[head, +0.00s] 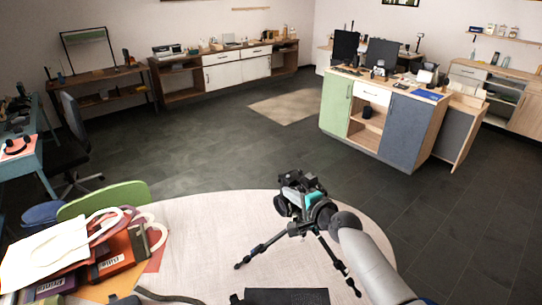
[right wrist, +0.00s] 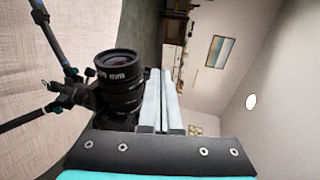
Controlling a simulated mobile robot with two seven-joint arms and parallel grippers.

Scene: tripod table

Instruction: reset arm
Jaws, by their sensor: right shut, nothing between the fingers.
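A black camera (head: 296,184) on a black tripod (head: 266,247) stands on the round, pale wooden table (head: 200,235), near its right side. My right arm comes in from the lower right, and my right gripper (head: 316,199), with a teal part, is close beside the camera. In the right wrist view the right gripper's pale fingers (right wrist: 163,90) are together and empty. The camera's lens (right wrist: 121,84) is just left of them; whether they touch is unclear. Part of the tripod (right wrist: 55,45) shows further left. My left gripper is not in view.
Bags and booklets (head: 75,255) are piled on the table's left side. A dark flat item (head: 286,296) lies at the front edge. A green chair back (head: 103,199) stands behind the table at left. A cabinet island (head: 385,115) stands beyond open dark floor.

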